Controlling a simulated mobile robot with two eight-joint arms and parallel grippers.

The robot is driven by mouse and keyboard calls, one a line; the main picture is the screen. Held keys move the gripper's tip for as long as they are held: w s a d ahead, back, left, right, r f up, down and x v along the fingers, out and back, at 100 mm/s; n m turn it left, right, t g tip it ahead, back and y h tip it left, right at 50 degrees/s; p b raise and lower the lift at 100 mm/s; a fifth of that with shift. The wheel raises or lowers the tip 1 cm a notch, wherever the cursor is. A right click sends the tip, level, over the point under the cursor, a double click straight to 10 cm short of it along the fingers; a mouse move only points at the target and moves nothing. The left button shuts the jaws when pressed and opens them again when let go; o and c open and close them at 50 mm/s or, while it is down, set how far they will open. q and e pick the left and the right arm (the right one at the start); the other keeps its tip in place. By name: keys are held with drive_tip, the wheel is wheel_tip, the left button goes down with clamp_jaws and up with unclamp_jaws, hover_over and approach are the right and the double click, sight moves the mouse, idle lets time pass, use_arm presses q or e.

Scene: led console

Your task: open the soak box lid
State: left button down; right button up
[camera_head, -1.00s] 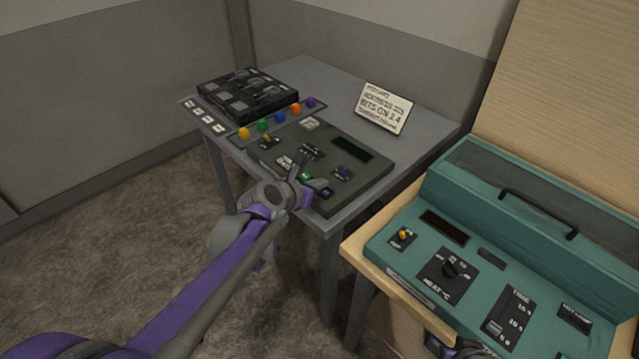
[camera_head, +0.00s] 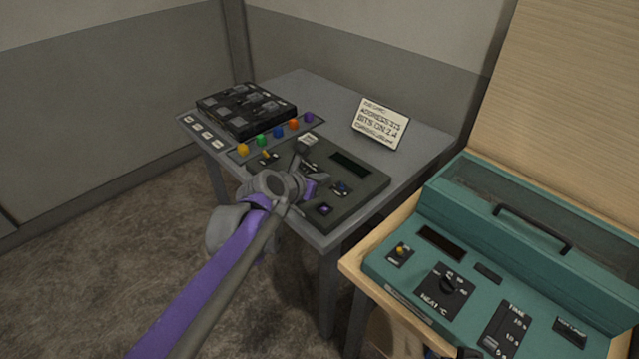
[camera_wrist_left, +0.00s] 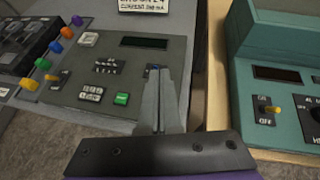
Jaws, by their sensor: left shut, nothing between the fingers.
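The soak box (camera_head: 395,270) is the teal unit on the right, with knobs and a dark display on its sloped front. Its lid, with a dark panel and a black bar handle (camera_head: 533,228), lies along the raised back part and looks shut. My left gripper (camera_head: 302,166) is shut and empty above the grey console (camera_head: 362,190), well left of the soak box and apart from the handle. The left wrist view shows its closed fingers (camera_wrist_left: 156,85) over the console and part of the soak box (camera_wrist_left: 290,125) at right. Only a dark sliver, perhaps my right gripper, shows at the bottom edge.
The grey table (camera_head: 420,140) holds the console, a black tray of parts (camera_head: 245,108), several coloured knobs and a white sign (camera_head: 381,124). A wooden bench (camera_head: 352,264) carries the soak box. A narrow gap separates the two tables.

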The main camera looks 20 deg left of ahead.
use_arm(q)
drive_tip(key=r, duration=0.1)
drive_tip(key=w+r, duration=0.1)
drive_tip(key=r, duration=0.1)
drive_tip(key=d+r+p, duration=0.1)
drive_tip(key=r, duration=0.1)
drive_tip(key=shift+w, duration=0.25)
use_arm(e)
drive_tip(key=shift+w+r, duration=0.85)
drive_tip(key=shift+w, duration=0.05)
use_arm(q)
drive_tip(key=shift+s+a, duration=0.1)
drive_tip(key=shift+s, duration=0.05)
use_arm(e)
drive_tip(key=shift+s, duration=0.15)
